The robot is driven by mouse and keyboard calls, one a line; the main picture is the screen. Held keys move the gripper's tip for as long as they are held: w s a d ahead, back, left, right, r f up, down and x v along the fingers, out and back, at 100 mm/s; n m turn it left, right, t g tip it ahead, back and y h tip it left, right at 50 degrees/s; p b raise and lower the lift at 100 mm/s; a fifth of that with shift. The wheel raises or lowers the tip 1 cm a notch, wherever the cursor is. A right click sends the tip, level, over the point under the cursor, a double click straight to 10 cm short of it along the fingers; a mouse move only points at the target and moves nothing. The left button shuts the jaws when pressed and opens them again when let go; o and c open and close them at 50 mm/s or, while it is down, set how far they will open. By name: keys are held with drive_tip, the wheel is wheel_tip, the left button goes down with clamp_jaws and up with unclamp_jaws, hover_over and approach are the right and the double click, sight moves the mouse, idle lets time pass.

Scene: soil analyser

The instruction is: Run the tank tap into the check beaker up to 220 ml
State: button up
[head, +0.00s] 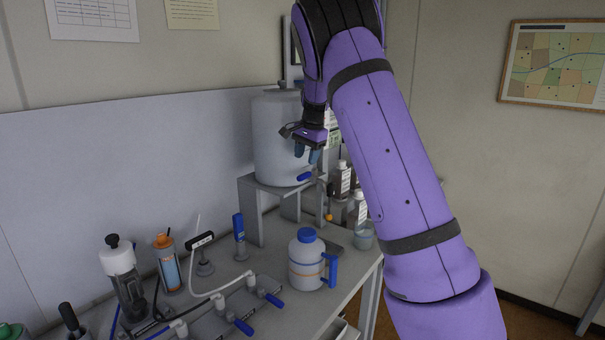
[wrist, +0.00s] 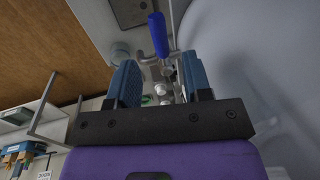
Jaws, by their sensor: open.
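The white tank (head: 275,130) stands on a grey stand at the back of the bench. Its tap has a blue lever (head: 305,177), which also shows in the wrist view (wrist: 158,35), just beyond the fingers. My gripper (head: 307,154) is open and empty beside the tank, above the tap lever. In the wrist view, the tap's metal body (wrist: 163,72) shows between the two blue fingers. A small clear beaker (head: 362,239) stands near the bench's right edge; what seems the same beaker shows in the wrist view (wrist: 120,50). Its markings and level are too small to read.
A blue-lidded jug (head: 305,270) stands in front of the tank stand (head: 250,205). Brown bottles (head: 342,180) stand right of the tank, partly behind my arm. Valves with blue handles (head: 240,325), tubing and several bottles fill the left of the bench.

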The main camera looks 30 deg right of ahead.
sight(304, 175)
drive_tip(key=shift+w+a+f, duration=0.1)
drive_tip(key=shift+w+f, duration=0.1)
drive_tip(key=shift+f, duration=0.85)
drive_tip(key=shift+w+f, duration=0.15)
drive_tip(key=shift+f, duration=0.9)
drive_tip(key=shift+w+a+f, duration=0.1)
drive_tip(key=shift+w+f, duration=0.1)
drive_tip(key=shift+f, duration=0.85)
clamp_jaws()
